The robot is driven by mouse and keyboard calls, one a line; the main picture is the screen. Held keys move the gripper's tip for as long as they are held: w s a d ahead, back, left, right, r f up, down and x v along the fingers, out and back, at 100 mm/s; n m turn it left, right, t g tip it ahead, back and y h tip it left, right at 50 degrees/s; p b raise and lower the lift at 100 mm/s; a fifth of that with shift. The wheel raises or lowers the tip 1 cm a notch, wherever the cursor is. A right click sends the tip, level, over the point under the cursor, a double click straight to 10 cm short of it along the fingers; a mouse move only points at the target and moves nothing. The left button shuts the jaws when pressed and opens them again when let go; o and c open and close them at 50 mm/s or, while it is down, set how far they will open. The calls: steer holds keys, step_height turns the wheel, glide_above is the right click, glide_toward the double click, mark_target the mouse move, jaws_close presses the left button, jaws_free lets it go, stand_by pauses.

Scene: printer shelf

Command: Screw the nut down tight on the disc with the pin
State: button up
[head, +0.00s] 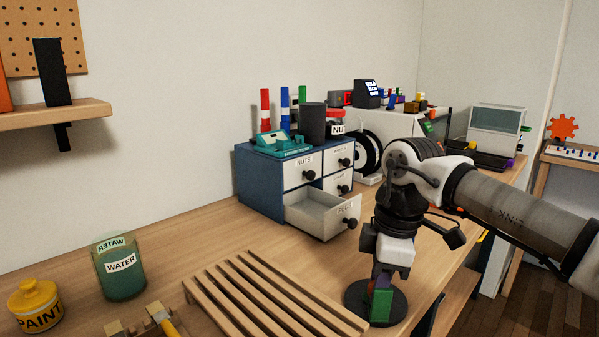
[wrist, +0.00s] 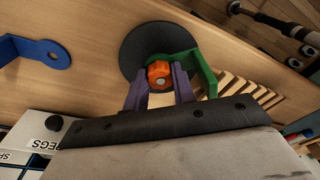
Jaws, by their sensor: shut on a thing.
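The disc (head: 354,303) is dark, round and flat on the table; in the wrist view (wrist: 134,52) it lies just beyond my fingertips. The nut (wrist: 159,70) is orange and faceted, with a grey pin end (wrist: 160,82) showing at its middle. My gripper (wrist: 158,77) has its purple fingers shut on the nut, one on each side, over the disc. A green angled piece (wrist: 206,72) is beside the right finger and also shows in the head view (head: 381,307). How far the nut sits above the disc cannot be told.
A slatted wooden rack (head: 260,291) lies left of the disc. Behind it is a blue drawer cabinet (head: 259,184) with its lower drawer (head: 322,215) pulled out. A blue bracket (wrist: 38,52) lies on the table. A water jar (head: 119,277) and paint pot (head: 35,304) stand at left.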

steer(key=shift+s+r+h, duration=0.4)
steer(key=shift+s+h, duration=0.05)
steer(key=shift+h, duration=0.25)
steer(key=o, duration=0.5)
steer(key=shift+o, duration=0.2)
steer(key=n, duration=0.2)
steer(key=n+p, duration=0.1)
steer(key=shift+w+a+n, duration=0.1)
steer(key=shift+w+n, duration=0.1)
steer(key=shift+n, duration=0.2)
steer(key=n+p, duration=0.1)
steer(key=n, duration=0.3)
steer(key=shift+w+f, duration=0.1)
steer(key=shift+w, duration=0.05)
steer(key=n+p, duration=0.1)
steer(key=n, duration=0.3)
steer(key=n+p, duration=0.1)
steer(key=n, duration=0.4)
steer(key=c, duration=0.5)
